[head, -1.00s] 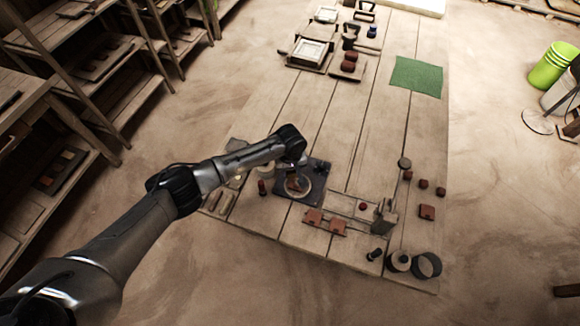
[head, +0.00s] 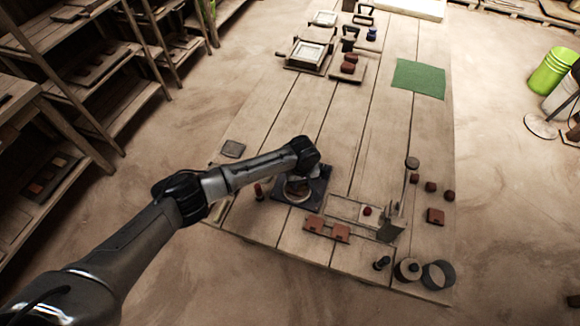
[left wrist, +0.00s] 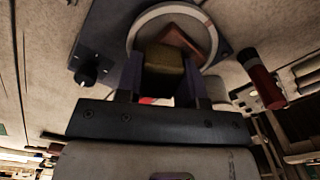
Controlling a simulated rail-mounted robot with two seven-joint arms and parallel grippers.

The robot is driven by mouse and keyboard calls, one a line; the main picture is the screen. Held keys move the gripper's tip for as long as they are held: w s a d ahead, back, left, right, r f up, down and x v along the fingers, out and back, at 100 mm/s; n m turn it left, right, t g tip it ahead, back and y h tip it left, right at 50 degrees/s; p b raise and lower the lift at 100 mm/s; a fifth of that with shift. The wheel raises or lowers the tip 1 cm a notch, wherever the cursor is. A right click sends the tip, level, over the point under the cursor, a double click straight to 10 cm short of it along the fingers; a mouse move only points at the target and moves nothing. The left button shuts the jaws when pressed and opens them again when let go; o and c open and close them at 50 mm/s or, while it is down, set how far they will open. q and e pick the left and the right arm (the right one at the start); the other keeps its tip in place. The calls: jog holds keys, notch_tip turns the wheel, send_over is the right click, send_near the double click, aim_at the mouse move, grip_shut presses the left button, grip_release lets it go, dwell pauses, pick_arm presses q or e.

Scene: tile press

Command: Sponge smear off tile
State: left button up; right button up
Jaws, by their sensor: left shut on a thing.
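My left gripper (head: 303,172) is over the dark square plate (head: 318,196) with a pale round ring, at the left front of the table. In the left wrist view my left gripper (left wrist: 162,88) is shut on a yellow-brown sponge (left wrist: 164,66), one finger on each side. A reddish-brown tile (left wrist: 188,42) lies inside the pale ring (left wrist: 205,30); the sponge overlaps its near part in the picture. I cannot tell whether the sponge touches the tile. No smear can be made out. My right gripper is in neither view.
A dark knob (left wrist: 88,76) stands on a plate corner. A red-brown cylinder (head: 259,191) stands left of the plate. The table's middle is clear up to the green mat (head: 418,78).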

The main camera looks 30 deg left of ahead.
pick_arm(q)
jog(key=shift+w+d+f+b, duration=0.15)
jog(key=shift+d+b, duration=0.25)
jog(key=shift+d, duration=0.45)
jog(key=shift+d+f+b, duration=0.1)
jog(key=shift+b, duration=0.75)
jog(key=shift+s+a+r+p, duration=0.1)
jog(key=shift+a+r+p, duration=0.1)
jog(key=shift+a+p, duration=0.4)
jog(key=shift+s+a+r+p, duration=0.1)
jog(key=shift+a+r+p, duration=0.05)
jog(key=shift+a+p, duration=0.4)
jog(key=shift+s+a+p, duration=0.15)
jog(key=shift+a+p, duration=0.2)
jog(key=shift+a, duration=0.45)
jog(key=shift+s+a+p, duration=0.1)
jog(key=shift+a+p, duration=0.25)
jog(key=shift+a, duration=0.4)
jog(key=r+p, duration=0.2)
jog(key=p, duration=0.1)
jog(key=shift+a+r, duration=0.25)
jog(key=shift+r, duration=0.15)
notch_tip(320, 180, up, 5)
jog(key=p, duration=0.6)
